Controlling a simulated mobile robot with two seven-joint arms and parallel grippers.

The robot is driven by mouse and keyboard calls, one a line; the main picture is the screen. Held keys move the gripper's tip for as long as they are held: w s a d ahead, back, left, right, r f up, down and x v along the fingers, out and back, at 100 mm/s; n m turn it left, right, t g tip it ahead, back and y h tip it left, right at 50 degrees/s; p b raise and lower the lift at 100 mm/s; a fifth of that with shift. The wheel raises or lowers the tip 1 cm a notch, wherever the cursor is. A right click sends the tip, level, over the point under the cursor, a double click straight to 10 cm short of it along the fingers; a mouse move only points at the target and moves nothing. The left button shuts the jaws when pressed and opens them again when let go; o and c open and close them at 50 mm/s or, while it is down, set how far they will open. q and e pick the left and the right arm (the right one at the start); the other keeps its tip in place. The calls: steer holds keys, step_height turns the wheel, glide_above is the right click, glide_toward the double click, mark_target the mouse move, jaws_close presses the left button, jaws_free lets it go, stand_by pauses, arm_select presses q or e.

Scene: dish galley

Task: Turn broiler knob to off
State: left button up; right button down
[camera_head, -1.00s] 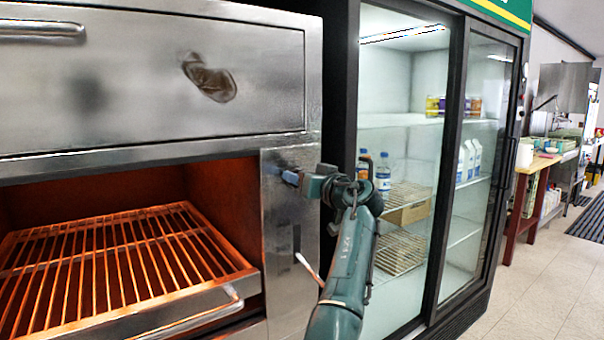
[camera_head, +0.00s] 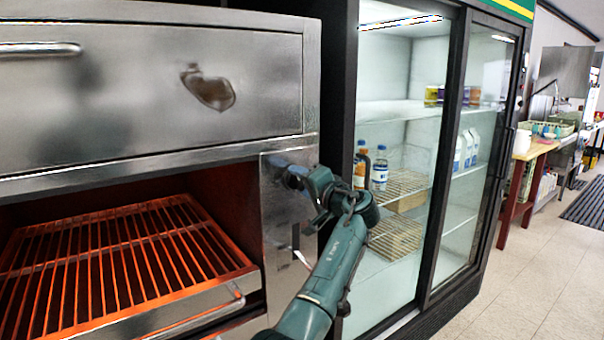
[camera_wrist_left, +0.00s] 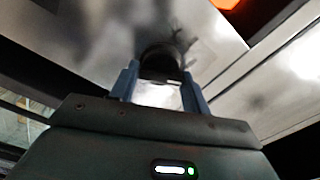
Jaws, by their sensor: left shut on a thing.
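The broiler (camera_head: 205,310) stands at the left with a steel control panel (camera_head: 283,240) on its right side. My left gripper (camera_head: 298,178) is up against the upper part of this panel. In the left wrist view, its two blue fingers are shut on the round dark broiler knob (camera_wrist_left: 160,55). The knob sits at the steel face between the fingertips. In the head view the gripper mostly hides the knob, and I cannot read its setting. The broiler cavity glows orange-red. My right gripper is in neither view.
The broiler's wire rack (camera_head: 120,250) and its front handle (camera_head: 215,315) stick out low at the left. A glass-door fridge (camera_head: 415,250) with bottles stands close to the right of my left arm. Open tiled floor (camera_head: 540,270) lies farther right.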

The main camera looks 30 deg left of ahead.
arm_select(q)
steer(key=m+p, duration=0.3)
steer(key=m, duration=0.1)
steer(key=shift+m, duration=0.3)
steer(key=shift+f, duration=0.1)
stand_by(0.4)
steer(key=o, duration=1)
steer(key=b+v, duration=0.3)
steer(key=v, duration=1)
steer(key=shift+s, duration=0.1)
